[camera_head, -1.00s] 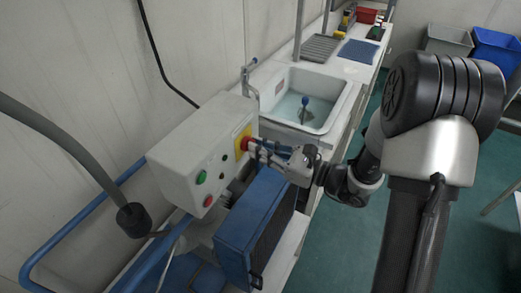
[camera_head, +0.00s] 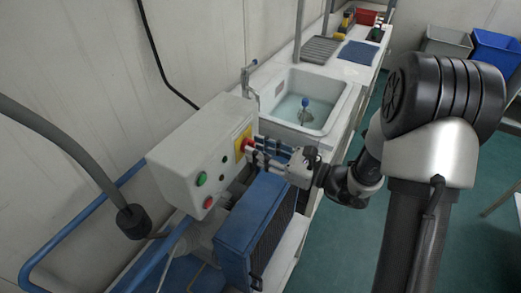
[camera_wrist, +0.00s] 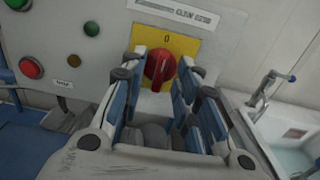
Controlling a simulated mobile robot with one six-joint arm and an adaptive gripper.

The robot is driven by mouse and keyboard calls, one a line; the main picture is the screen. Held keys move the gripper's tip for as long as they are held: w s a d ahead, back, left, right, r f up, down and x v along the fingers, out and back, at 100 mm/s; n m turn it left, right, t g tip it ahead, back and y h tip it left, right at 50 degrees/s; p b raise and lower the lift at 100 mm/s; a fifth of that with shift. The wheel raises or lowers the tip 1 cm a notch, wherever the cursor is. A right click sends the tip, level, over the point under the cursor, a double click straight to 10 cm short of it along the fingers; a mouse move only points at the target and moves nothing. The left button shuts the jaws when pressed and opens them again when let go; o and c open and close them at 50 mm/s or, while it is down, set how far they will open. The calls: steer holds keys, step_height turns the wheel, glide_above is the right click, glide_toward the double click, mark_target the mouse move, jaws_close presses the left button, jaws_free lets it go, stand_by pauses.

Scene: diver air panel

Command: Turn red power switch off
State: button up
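The red power switch (camera_wrist: 160,66) is a rotary knob on a yellow plate (camera_wrist: 185,44) on the front of the white control box (camera_head: 180,150). In the wrist view its grip bar stands nearly upright, tilted slightly right at the top, below a "0" mark. My gripper (camera_wrist: 157,78) is open, with one blue-padded finger on each side of the knob and visible gaps beside it. I cannot tell how far the fingertips reach along the knob. In the head view my gripper (camera_head: 252,148) is at the knob, which the fingers partly hide.
The box also carries a green button (camera_wrist: 91,28) and a red button (camera_wrist: 31,68). A blue case (camera_head: 250,225) stands below the gripper. A sink (camera_head: 310,98) lies behind and right. A grey hose (camera_head: 60,135) hangs at left.

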steer(key=v, duration=1.2)
